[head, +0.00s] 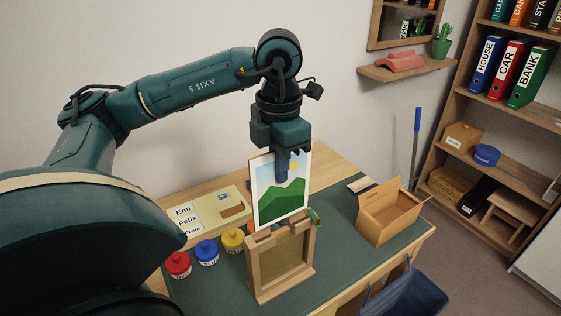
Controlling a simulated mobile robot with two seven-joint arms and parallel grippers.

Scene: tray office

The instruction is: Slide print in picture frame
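The print (281,192), a sheet with green hills, blue sky and a yellow sun, hangs upright in my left gripper (290,170). The gripper points down and its fingers are closed at the print's top edge. The wooden picture frame (255,272) stands upright on the green desk mat. The print's lower edge is close to the frame's top; I cannot tell whether it has entered the slot. My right gripper does not show.
Red (178,264), blue (207,252) and yellow (233,240) paint pots stand left of the frame. A name sheet (186,217) lies behind them. An open cardboard box (390,214) stands at the right. The mat (340,262) is clear between frame and box.

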